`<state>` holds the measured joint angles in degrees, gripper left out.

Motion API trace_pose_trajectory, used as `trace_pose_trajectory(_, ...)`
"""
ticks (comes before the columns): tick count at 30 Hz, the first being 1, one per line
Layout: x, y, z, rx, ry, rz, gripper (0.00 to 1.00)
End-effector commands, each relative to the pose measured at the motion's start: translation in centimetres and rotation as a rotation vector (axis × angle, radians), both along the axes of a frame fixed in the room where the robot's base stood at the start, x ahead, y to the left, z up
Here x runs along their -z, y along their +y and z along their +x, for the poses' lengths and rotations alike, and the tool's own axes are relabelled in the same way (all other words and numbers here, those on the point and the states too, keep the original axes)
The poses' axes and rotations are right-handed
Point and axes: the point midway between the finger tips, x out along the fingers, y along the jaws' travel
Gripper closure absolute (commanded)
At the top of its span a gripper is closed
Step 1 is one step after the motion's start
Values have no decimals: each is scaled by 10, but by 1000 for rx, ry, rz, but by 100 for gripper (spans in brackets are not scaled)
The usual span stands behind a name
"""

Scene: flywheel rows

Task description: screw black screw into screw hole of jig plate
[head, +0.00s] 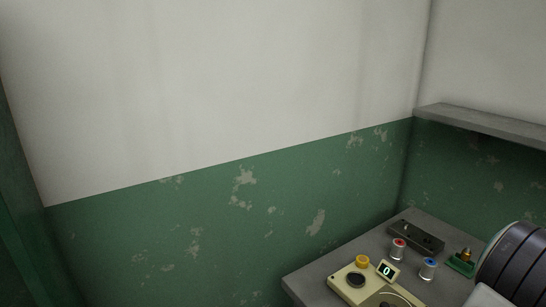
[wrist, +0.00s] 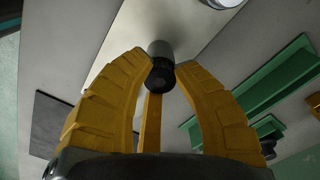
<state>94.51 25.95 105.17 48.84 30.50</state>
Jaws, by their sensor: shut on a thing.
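In the wrist view, my gripper (wrist: 160,70) has its yellow fingers closed around a short grey cylinder with a black end, which looks like the black screw (wrist: 159,79). The black end faces the camera. Its far end is over a pale beige surface; I cannot tell whether it touches. In the head view, a dark flat plate with small marks (head: 415,237), possibly the jig plate, lies at the back of the grey table. A screw hole is not clear in either view. My gripper is outside the head view.
A red-topped cylinder (head: 398,249) and a blue-topped one (head: 428,268) stand on the table. A beige device (head: 345,290) with knobs and a display reading 0 sits in front. A green fixture (head: 460,265) is at right. A shelf (head: 480,122) juts from the wall.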

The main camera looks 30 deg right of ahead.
Motion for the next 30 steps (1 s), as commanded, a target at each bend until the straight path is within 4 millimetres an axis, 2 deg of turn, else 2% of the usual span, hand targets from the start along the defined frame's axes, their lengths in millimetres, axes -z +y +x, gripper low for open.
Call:
trace_pose_trajectory(8, 2, 1, 0, 39, 0, 6, 100)
trace_pose_trajectory(15, 2, 2, 0, 277, 0, 6, 100)
trace_pose_trajectory(21, 2, 2, 0, 413, 0, 6, 100)
trace_pose_trajectory(30, 2, 2, 0, 440, 0, 6, 100)
